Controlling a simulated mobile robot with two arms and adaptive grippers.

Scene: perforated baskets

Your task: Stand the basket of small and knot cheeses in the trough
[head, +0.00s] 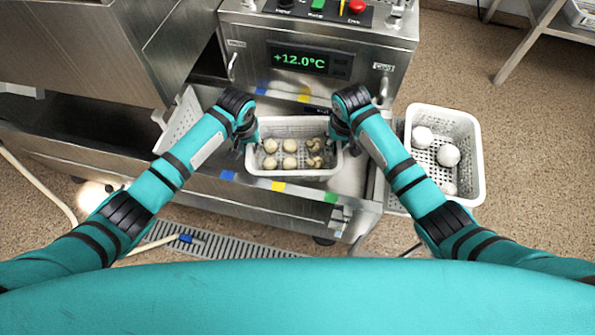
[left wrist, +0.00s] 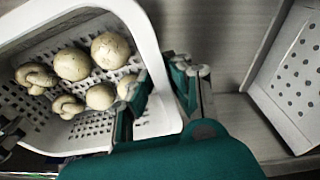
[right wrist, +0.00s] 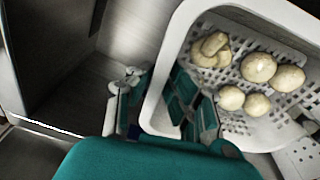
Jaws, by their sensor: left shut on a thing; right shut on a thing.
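The white perforated basket (head: 293,173) holds several small round cheeses (head: 270,163) on the left and middle and knot cheeses (head: 314,161) on the right. It is level over the metal trough (head: 352,178) of the machine; I cannot tell whether its base touches the trough floor. My left gripper (head: 250,140) is shut on its left end wall, and my right gripper (head: 338,138) is shut on its right end wall. The basket's rim shows between the fingers in the left wrist view (left wrist: 153,62) and right wrist view (right wrist: 168,60). Its underside is hidden.
A second white basket (head: 478,150) with larger white cheeses stands to the right of the trough. A perforated white panel or basket (head: 183,122) lies left of my left gripper. The machine's display (head: 298,59) reads +12.0°C behind. Blue, yellow and green marks line the trough edges.

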